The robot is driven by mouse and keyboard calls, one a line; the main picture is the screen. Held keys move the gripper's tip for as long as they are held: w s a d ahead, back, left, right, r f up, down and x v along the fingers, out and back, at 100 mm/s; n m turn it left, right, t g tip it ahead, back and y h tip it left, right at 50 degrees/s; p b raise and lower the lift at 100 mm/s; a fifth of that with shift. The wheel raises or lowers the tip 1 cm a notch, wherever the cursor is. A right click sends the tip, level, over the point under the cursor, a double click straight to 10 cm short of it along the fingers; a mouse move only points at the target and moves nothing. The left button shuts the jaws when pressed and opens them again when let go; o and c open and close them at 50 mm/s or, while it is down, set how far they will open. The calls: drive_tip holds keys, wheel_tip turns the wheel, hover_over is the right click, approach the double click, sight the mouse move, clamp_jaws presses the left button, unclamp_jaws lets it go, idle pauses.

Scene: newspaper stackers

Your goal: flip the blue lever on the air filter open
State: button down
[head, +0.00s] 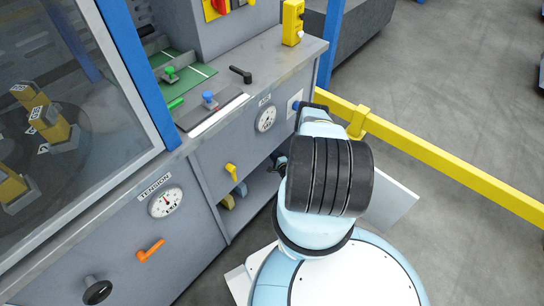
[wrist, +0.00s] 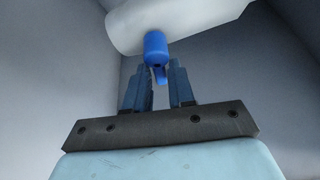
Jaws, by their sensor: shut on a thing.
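The air filter shows in the wrist view as a pale, rounded body (wrist: 195,20) at the top. A blue lever (wrist: 156,46) hangs from its underside, with a narrow blue tab reaching down between my fingers. My gripper (wrist: 159,68) is shut on the blue lever, one finger on each side of it. In the head view my arm hides the filter and the lever, and I cannot make out the fingertips there.
A grey cabinet has an orange handle (head: 149,251), a yellow handle (head: 231,170), a tension gauge (head: 165,201) and another gauge (head: 265,118). A yellow rail (head: 440,155) runs right of my arm. Plain grey walls surround the filter in the wrist view.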

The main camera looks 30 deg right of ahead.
drive_tip(key=shift+s+a+f, duration=0.2)
drive_tip(key=shift+a+f, duration=0.05)
drive_tip(key=shift+a, duration=0.35)
drive_tip(key=c, duration=1.3)
unclamp_jaws()
drive_tip(key=shift+o, duration=0.9)
drive_tip(key=shift+d, duration=0.1)
drive_tip(key=shift+w+d+r, duration=0.1)
drive_tip(key=shift+d, duration=0.15)
drive_tip(key=s+r, duration=0.1)
drive_tip(key=s, duration=1.2)
drive_tip(key=shift+s+a+r, duration=0.15)
drive_tip(key=shift+s+a, duration=0.05)
drive_tip(key=shift+s, duration=0.15)
